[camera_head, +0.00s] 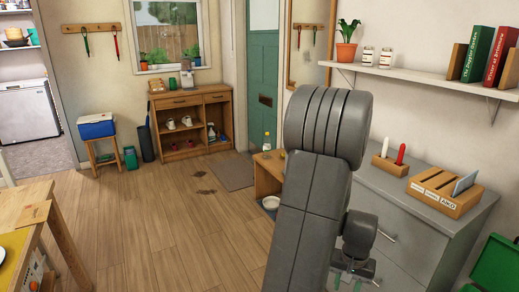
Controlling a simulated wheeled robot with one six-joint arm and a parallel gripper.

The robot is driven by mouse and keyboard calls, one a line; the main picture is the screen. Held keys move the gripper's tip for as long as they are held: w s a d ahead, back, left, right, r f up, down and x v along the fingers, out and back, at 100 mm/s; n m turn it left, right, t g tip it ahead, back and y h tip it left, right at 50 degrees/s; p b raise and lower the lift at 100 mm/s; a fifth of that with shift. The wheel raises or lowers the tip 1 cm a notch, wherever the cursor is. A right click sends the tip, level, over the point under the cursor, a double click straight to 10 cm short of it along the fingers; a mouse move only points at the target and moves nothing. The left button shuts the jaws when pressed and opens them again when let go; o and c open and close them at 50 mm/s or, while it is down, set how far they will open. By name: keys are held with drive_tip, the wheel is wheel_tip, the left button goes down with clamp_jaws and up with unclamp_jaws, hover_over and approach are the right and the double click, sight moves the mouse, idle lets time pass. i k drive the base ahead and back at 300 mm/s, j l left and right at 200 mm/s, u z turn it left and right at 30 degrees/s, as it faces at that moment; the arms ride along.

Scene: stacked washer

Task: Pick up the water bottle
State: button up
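A small clear bottle (267,142) stands upright on a low wooden bench (268,172) beyond my arm. It is small in the picture, and I cannot be sure that it is the water bottle. My arm covers the right part of the bench. My gripper (354,278) is low in the picture, right of the arm's large links and in front of the grey drawers. It is well nearer than the bottle and apart from it. Its fingers are small and partly cut off by the bottom edge, so I cannot tell whether they are open.
A grey drawer unit (428,210) stands at right with a wooden sorter (442,190) on top. A white bowl (271,203) is beside the bench. A wooden cabinet (190,125) stands at the back. A wooden table (62,236) is at left.

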sight(267, 145)
drive_tip(key=i+u, duration=0.25)
drive_tip(key=i, duration=0.6)
drive_tip(key=i+u, duration=0.3)
drive_tip(key=i, duration=2.25)
drive_tip(key=i+l+z, duration=0.1)
drive_tip(key=i+l, duration=0.25)
drive_tip(key=i+l+z, duration=0.15)
drive_tip(key=i, duration=0.3)
drive_tip(key=i+l+z, duration=0.1)
drive_tip(key=i+l, duration=0.25)
drive_tip(key=i, duration=0.1)
